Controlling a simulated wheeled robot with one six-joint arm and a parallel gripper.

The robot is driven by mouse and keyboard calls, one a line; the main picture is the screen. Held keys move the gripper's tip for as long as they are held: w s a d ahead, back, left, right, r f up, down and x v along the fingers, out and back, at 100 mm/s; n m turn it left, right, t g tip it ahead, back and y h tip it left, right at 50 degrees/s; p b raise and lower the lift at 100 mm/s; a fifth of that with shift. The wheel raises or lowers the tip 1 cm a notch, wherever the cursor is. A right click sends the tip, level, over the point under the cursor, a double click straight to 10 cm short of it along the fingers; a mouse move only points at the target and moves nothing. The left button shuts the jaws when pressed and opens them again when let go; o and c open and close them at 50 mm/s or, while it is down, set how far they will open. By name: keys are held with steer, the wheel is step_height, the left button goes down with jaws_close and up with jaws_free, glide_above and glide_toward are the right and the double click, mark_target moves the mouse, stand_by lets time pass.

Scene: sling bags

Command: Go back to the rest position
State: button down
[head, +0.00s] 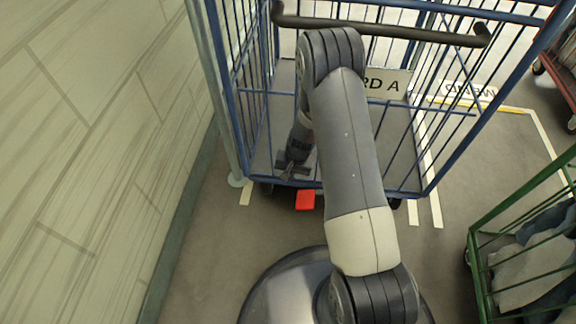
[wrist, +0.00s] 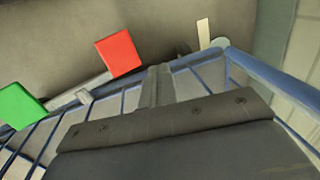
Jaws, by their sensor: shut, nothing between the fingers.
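My gripper (head: 290,169) hangs low at the end of my arm, over the front edge of the blue cage cart (head: 262,91), left of its middle. In the wrist view, its fingers (wrist: 157,86) are together with nothing between them, seen close to the blue bars. My arm reaches forward from my base into the open front of the cart and hides part of the cart's middle.
A red pedal (head: 305,200) sits low at the cart's front; the wrist view also shows a green pedal (wrist: 18,106). A wall (head: 90,130) stands close on the left. A green cage cart (head: 487,290) with bags stands at the lower right.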

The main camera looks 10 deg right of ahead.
mark_target(298, 201)
steer(key=d+f+b, duration=0.1)
steer(key=f+b, duration=0.1)
steer(key=f, duration=0.2)
steer(key=d+f+b, duration=0.1)
steer(key=f+b, duration=0.1)
steer(key=f, duration=0.3)
steer(key=s+d+f+b, duration=0.1)
steer(key=d+f+b, duration=0.1)
steer(key=f, duration=0.2)
steer(key=shift+s+f, duration=0.1)
steer(key=shift+f, duration=0.05)
steer(key=shift+a, duration=0.1)
